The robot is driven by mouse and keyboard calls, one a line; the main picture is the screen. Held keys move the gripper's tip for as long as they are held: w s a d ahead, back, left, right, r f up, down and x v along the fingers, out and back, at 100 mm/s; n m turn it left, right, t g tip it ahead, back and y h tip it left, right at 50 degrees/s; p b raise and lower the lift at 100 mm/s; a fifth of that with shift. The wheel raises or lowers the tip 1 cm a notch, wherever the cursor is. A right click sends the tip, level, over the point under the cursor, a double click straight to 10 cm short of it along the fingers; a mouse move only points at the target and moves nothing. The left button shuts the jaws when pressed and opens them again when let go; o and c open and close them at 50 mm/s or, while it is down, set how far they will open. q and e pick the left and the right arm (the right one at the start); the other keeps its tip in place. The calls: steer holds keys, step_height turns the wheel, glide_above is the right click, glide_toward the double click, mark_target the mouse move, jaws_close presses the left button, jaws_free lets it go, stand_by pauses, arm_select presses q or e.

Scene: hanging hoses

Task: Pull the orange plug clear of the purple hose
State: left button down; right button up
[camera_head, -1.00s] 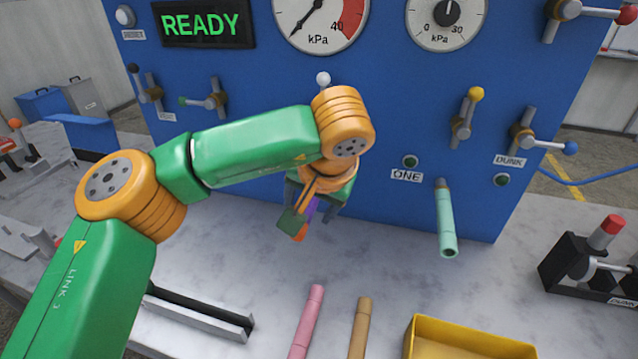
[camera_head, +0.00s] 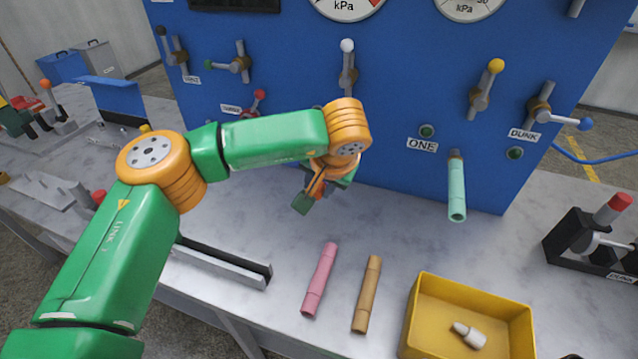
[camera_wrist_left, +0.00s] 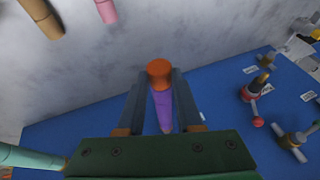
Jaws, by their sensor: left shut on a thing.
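My left gripper (camera_head: 309,197) is in front of the blue panel, above the bench, in the head view. In the left wrist view its two fingers (camera_wrist_left: 160,82) are closed on the sides of the orange plug (camera_wrist_left: 159,72). The purple hose (camera_wrist_left: 163,108) shows between the fingers, directly behind the plug. The plug still appears to meet the hose end; I see no gap. In the head view the gripper hides most of the plug and hose. My right gripper is not in view.
A teal hose (camera_head: 457,190) hangs from the panel (camera_head: 400,100) to the right. Pink (camera_head: 319,280) and tan (camera_head: 367,294) hoses lie on the bench. A yellow bin (camera_head: 468,285) holds a white piece (camera_head: 468,334). A black-and-grey rail (camera_head: 228,262) lies at left.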

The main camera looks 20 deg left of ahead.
arm_select(q)
steer(key=shift+f, duration=0.1)
stand_by(0.4)
steer(key=shift+s, duration=0.15)
steer(key=shift+s, duration=0.35)
steer(key=shift+s+b, duration=0.1)
steer(key=shift+b, duration=0.2)
steer(key=shift+s, duration=0.2)
steer(key=s+b, duration=0.1)
steer(key=s, duration=0.3)
steer(key=shift+a+b, duration=0.1)
steer(key=shift+b, duration=0.25)
steer(key=shift+r, duration=0.2)
